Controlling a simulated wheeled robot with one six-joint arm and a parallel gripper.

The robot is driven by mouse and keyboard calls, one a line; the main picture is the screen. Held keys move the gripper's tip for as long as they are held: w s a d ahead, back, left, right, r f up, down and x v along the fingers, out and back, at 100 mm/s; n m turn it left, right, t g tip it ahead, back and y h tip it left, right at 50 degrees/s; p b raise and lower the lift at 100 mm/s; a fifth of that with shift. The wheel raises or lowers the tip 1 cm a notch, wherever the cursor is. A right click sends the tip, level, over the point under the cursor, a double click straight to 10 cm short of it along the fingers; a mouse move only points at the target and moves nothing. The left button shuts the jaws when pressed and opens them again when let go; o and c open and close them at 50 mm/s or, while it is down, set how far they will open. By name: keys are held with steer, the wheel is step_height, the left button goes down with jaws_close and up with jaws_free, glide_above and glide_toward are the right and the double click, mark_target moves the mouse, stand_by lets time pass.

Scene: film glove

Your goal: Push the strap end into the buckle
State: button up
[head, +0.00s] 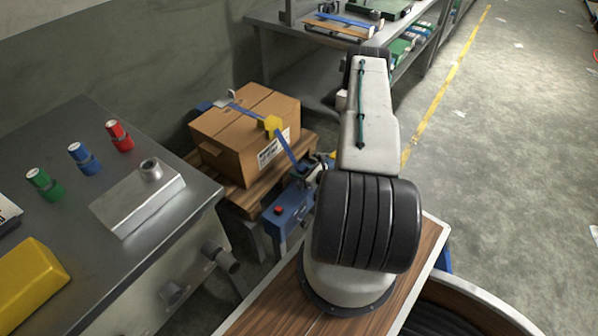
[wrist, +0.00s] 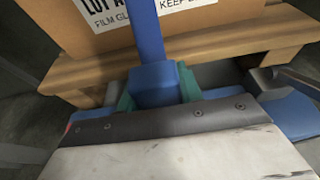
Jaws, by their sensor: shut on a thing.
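A blue strap (head: 283,152) runs over the cardboard box (head: 225,135), past a yellow corner piece (head: 272,125), and down its near side. In the wrist view the strap (wrist: 146,30) ends in a thicker blue block (wrist: 154,84). My gripper (wrist: 157,90) is shut on this block, one teal finger on each side. A blue fixture (head: 288,212) with a red button stands below the box; part of it shows in the wrist view (wrist: 290,115). I cannot make out the buckle's opening; my gripper and arm cover that area.
The box sits on a wooden pallet (head: 258,192). A grey bench (head: 75,165) at left holds red, blue and green cylinders, a metal block (head: 135,198) and a yellow case (head: 28,275). A shelf bench (head: 285,35) stands behind.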

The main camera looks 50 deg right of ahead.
steer(key=shift+f, duration=1.65)
steer(key=o, duration=1.1)
steer(key=shift+c, duration=0.2)
steer(key=v, duration=0.7)
steer(key=shift+s, duration=0.4)
steer(key=shift+a+r, duration=0.1)
